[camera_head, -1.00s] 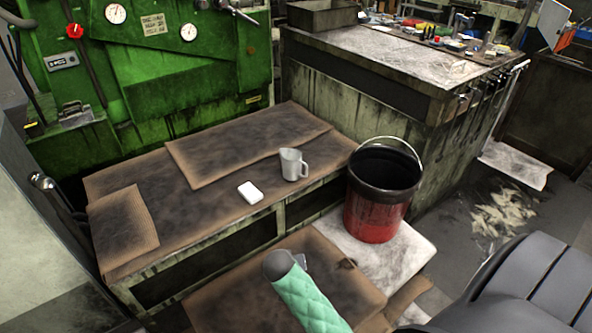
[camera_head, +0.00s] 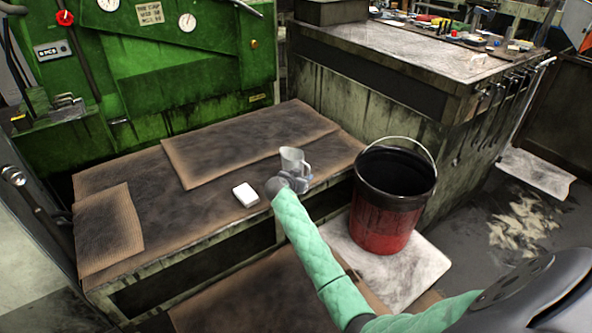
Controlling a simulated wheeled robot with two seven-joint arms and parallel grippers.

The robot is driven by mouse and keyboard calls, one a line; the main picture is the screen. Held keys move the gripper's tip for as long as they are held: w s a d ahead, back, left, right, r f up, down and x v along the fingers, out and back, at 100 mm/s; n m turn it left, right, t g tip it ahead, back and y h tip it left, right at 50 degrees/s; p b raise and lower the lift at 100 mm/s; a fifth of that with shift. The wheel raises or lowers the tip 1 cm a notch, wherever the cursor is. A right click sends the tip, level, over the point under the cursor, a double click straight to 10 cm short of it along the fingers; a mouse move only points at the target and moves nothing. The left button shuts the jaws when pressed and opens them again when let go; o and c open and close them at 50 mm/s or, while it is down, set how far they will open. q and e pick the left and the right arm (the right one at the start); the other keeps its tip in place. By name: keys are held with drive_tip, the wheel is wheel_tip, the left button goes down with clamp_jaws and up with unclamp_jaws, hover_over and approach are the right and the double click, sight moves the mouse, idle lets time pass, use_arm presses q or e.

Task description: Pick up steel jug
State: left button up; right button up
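The steel jug (camera_head: 292,158) stands upright on the cardboard-covered bench (camera_head: 215,222), near its right end. Its lower part is hidden behind my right gripper (camera_head: 297,176). My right arm, in a green quilted sleeve, reaches up from the lower right, and the gripper is right at the near side of the jug. The fingers are small and partly hidden by the wrist, so I cannot tell whether they are open, or whether they touch the jug. My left gripper is not in view.
A white box-like block (camera_head: 245,194) lies on the bench left of the jug. A red and black bucket (camera_head: 385,220) stands on a pale mat close to the right of my arm. A green machine (camera_head: 200,75) and a workbench (camera_head: 400,50) stand behind.

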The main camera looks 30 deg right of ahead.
drive_tip(key=x, duration=0.6)
drive_tip(key=shift+d+f+p, duration=0.15)
drive_tip(key=shift+d+p, duration=0.1)
drive_tip(key=shift+p, duration=0.05)
clamp_jaws()
